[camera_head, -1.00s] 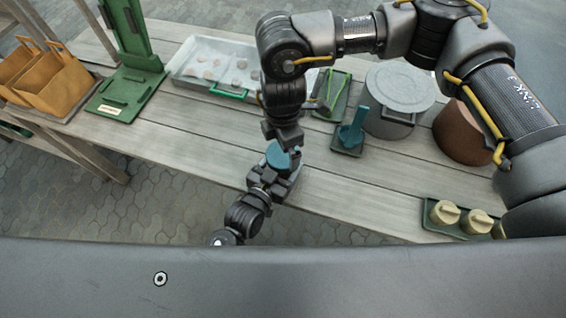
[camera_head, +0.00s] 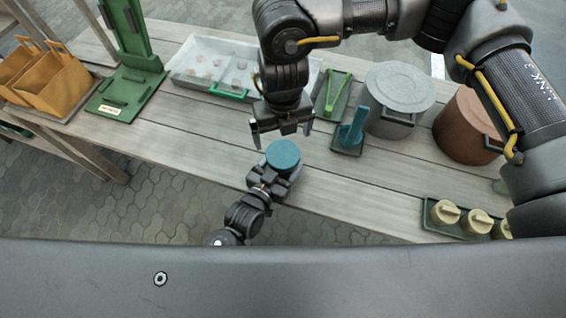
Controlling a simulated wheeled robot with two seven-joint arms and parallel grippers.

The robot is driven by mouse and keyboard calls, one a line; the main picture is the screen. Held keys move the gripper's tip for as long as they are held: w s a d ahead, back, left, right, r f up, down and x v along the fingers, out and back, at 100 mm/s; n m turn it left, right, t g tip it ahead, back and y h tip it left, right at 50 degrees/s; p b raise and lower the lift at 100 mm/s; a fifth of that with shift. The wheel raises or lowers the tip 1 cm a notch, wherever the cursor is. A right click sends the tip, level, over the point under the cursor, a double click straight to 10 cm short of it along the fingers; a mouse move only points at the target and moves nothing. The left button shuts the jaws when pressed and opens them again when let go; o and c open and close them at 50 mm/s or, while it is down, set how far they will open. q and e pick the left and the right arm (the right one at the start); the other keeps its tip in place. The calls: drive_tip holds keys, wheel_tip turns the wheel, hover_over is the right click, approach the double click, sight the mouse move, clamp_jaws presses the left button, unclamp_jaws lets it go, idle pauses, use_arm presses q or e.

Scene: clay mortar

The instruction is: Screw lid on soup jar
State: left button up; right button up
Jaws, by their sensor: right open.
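A round blue lid (camera_head: 283,154) sits on top of the soup jar (camera_head: 295,173) at the table's front edge. The jar is mostly hidden beneath the lid and behind my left gripper. My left gripper (camera_head: 274,183) comes from the front edge and is closed around the jar below the lid. My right gripper (camera_head: 283,136) is open and empty just behind and above the lid, fingers pointing down and spread apart, not touching it. How tight the lid sits cannot be seen.
Behind stand a white tray (camera_head: 185,72), a green tongs holder (camera_head: 333,100), a blue tool on a stand (camera_head: 351,135), a grey lidded pot (camera_head: 399,88) and a brown pot (camera_head: 464,128). A green tray (camera_head: 430,222) with cream jars is at right. The left-middle planks are clear.

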sight(283, 153)
drive_tip(key=shift+n, duration=0.9)
drive_tip(key=shift+f, duration=4)
drive_tip(key=c, duration=1)
drive_tip(key=o, duration=1.1)
drive_tip(key=shift+c, duration=0.2)
wheel_tip(283, 153, up, 12)
